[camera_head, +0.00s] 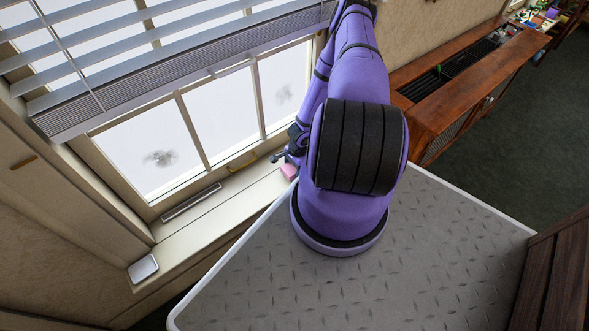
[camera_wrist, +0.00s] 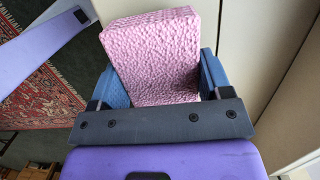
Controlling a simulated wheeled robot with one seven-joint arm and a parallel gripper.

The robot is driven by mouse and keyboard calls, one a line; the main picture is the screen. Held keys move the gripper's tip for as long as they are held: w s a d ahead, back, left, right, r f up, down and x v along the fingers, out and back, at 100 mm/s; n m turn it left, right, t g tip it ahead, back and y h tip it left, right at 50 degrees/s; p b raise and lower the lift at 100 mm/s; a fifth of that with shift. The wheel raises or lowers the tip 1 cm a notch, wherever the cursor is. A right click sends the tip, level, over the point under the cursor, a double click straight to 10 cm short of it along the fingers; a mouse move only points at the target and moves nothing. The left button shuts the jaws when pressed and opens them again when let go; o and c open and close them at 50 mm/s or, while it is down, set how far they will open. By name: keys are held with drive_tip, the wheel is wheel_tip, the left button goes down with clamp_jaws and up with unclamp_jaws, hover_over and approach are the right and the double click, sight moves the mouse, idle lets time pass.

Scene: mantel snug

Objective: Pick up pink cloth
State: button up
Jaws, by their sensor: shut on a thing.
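The pink cloth (camera_wrist: 155,55) looks like a thick, rough-textured pink block in the wrist view. My gripper (camera_wrist: 160,82) is shut on it, with a blue finger at each side of it. The cloth's lower end is hidden behind the dark bar of my gripper. In the head view a small part of the pink cloth (camera_head: 289,171) shows by the window sill, left of my purple arm. My gripper (camera_head: 284,158) is mostly hidden there behind the arm.
The window sill (camera_head: 205,212) runs along the left, with a small pale dish-like item (camera_head: 143,268) at its near end. A wooden cabinet (camera_head: 470,80) stands at the back right. A patterned red rug (camera_wrist: 45,95) lies on the floor.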

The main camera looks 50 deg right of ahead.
drive_tip(key=shift+s+r, duration=0.2)
drive_tip(key=shift+r, duration=0.75)
drive_tip(key=s+d+r, duration=0.1)
drive_tip(key=s+d, duration=0.2)
drive_tip(key=s, duration=1.2)
drive_tip(key=shift+s+d+r, duration=0.15)
